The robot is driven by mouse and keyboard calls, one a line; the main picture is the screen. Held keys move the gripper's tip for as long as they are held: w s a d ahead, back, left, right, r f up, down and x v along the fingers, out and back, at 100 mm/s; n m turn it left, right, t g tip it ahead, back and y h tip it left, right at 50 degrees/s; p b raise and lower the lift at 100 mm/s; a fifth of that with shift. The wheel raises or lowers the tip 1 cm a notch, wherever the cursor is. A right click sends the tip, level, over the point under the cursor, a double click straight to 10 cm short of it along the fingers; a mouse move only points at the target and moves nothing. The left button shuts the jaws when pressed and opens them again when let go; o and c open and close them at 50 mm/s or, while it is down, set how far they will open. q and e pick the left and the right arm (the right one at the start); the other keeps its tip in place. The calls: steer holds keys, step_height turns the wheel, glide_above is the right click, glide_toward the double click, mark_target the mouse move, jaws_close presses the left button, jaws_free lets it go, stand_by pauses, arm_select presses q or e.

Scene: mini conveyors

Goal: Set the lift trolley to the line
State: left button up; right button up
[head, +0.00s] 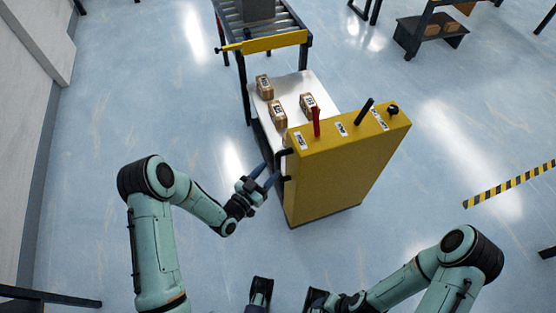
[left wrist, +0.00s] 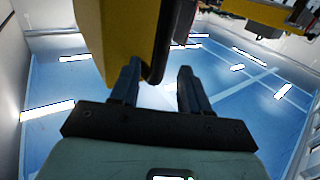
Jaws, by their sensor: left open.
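The lift trolley has a yellow upright body (head: 345,165) with a red lever (head: 316,122), a black lever (head: 364,111) and a black knob (head: 392,108) on top. Its white platform (head: 290,88) carries several labelled brown boxes (head: 278,113). Black handles (head: 286,152) stick out on its left side. My left gripper (head: 269,172) is open beside that side. In the left wrist view, a black handle (left wrist: 163,45) reaches down near the left finger, by the yellow body; contact is unclear. My right arm is at the lower right; its gripper is partly cut off and unclear.
A roller conveyor (head: 283,18) with a yellow end bar (head: 262,43) and a grey block stands beyond the platform. A yellow-black floor stripe (head: 510,183) lies at the right. A dark bench (head: 430,38) with boxes is at the far right. Floor between is clear.

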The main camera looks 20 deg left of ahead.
mark_target(276, 164)
arm_select(q)
steer(key=x, duration=0.5)
steer(key=shift+w+d, duration=0.15)
steer(key=shift+w, duration=0.2)
jaws_close()
